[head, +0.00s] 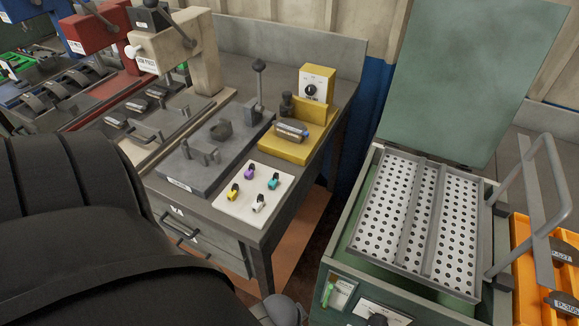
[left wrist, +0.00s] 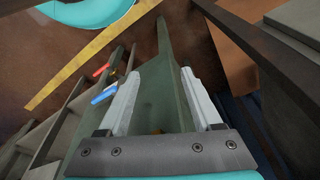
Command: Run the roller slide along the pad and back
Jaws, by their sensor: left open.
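A yellow fixture (head: 293,149) stands at the right end of the workbench. A grey cylindrical piece (head: 292,131) lies across its front, with a dark knob (head: 287,104) behind it. These may be the roller slide and pad, but I cannot tell for sure. My left gripper (left wrist: 160,75) shows in the left wrist view with its two pale fingers apart and nothing between them. It points down past a green edge towards the brown floor, away from the yellow fixture. My right gripper is in neither view.
A white board (head: 262,212) with several coloured clips lies at the bench's front corner. A grey fixture (head: 212,150) with an upright lever stands left of it. A green chest (head: 340,255) with raised lid and perforated trays stands right. Orange crates (head: 530,262) are beyond.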

